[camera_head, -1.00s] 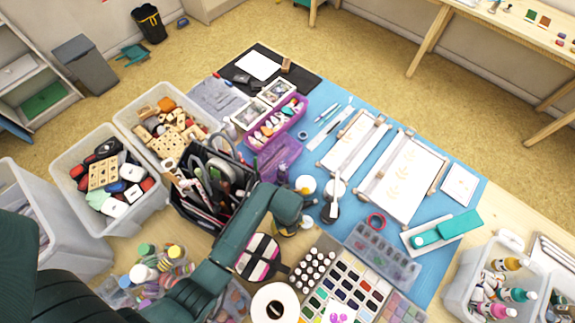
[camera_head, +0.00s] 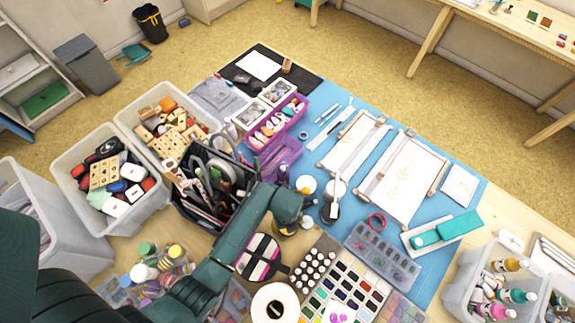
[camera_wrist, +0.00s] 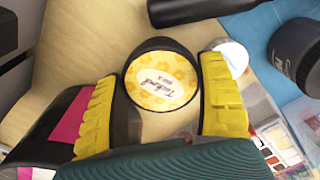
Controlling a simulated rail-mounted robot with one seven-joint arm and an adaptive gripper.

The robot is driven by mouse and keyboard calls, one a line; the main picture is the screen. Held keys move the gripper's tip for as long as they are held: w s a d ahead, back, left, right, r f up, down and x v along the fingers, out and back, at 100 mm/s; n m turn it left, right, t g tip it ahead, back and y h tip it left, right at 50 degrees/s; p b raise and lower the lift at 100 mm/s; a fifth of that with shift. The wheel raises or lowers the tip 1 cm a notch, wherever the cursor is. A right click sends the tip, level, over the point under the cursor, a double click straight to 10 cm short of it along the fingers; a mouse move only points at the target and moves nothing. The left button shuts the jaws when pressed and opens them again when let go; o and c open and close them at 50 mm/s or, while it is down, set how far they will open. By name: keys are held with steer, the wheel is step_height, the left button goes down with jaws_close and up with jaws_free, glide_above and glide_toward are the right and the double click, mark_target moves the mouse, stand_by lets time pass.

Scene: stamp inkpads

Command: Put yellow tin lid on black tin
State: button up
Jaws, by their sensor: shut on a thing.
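The yellow tin lid (camera_wrist: 161,82) has a round yellow face with printed lettering and a dark rim. It shows in the wrist view between the two yellow-padded fingers of my gripper (camera_wrist: 158,68). My gripper is shut on it. In the head view my gripper (camera_head: 292,222) is low over the near middle of the table, and the arm hides most of what it holds. A dark round container (camera_wrist: 296,56) with white lettering stands at the right of the wrist view, apart from the fingers. I cannot tell whether it is the black tin.
A white round piece (camera_wrist: 237,58) is partly behind the right finger. A pink and black case (camera_head: 262,257) lies close below my gripper. Small bottles (camera_head: 312,271) and an ink palette (camera_head: 345,290) are nearby. A tool caddy (camera_head: 205,208) stands left; the blue mat (camera_head: 330,130) has some bare patches.

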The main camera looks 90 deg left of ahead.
steer(key=shift+f+b, duration=0.3)
steer(key=shift+f, duration=0.2)
steer(key=o, duration=0.9)
step_height(320, 180, up, 12)
stand_by(0.6)
